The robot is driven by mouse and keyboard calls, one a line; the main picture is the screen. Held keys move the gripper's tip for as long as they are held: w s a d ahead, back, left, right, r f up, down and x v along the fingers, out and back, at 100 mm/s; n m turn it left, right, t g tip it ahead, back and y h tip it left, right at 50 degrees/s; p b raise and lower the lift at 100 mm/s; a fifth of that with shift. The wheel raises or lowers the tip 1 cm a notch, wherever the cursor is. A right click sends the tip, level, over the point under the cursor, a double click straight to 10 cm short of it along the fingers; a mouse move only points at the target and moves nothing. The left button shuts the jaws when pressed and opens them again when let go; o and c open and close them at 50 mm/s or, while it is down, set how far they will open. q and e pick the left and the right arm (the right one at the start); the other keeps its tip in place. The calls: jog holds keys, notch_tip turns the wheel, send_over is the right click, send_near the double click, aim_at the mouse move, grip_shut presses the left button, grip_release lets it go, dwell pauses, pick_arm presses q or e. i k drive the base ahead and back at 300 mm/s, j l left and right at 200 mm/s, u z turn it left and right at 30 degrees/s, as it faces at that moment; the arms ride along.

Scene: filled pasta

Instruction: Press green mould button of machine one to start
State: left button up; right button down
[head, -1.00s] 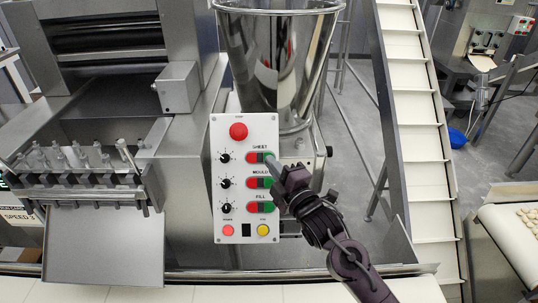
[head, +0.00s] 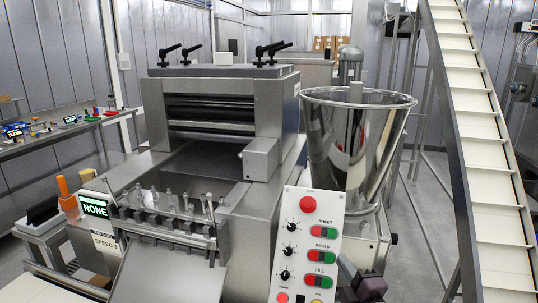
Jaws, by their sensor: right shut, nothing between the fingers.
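The white control panel (head: 290,218) of the machine stands at the lower middle of the head view. The green MOULD button (head: 329,258) sits right of a red one in the middle row. The SHEET row (head: 325,232) is above it and the FILL row (head: 319,281) below. A large red stop button (head: 307,204) is at the top. My right gripper (head: 348,268) is shut and empty, just right of the panel's lower part. Contact with the panel cannot be told. My left gripper is not in view.
A steel hopper (head: 355,140) stands behind the panel, with a sloping conveyor (head: 480,110) to its right. The steel roller machine (head: 215,110) is left of the panel.

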aim_at(330, 257)
jog(key=k, duration=1.2)
